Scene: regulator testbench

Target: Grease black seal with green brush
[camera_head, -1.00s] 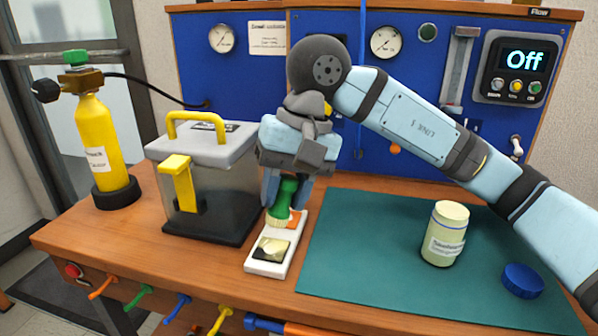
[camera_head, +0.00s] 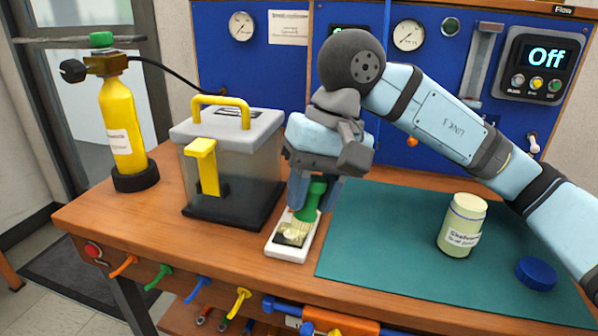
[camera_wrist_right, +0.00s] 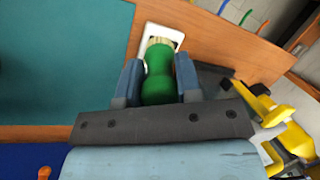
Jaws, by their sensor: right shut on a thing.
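My right gripper (camera_head: 315,196) is shut on the green brush (camera_head: 314,201), which it holds upright with pale bristles down. The brush also shows between the fingers in the right wrist view (camera_wrist_right: 158,75). The bristles are over the white tray (camera_head: 276,249), at its dark seal square. They seem to touch the pale grease there, but the exact contact is hard to tell. The black seal (camera_head: 283,240) shows only in part under the bristles and the pale smear. My left gripper is not in view.
A clear box with a yellow handle (camera_head: 236,165) stands left of the tray. A yellow cylinder (camera_head: 122,130) is at the far left.

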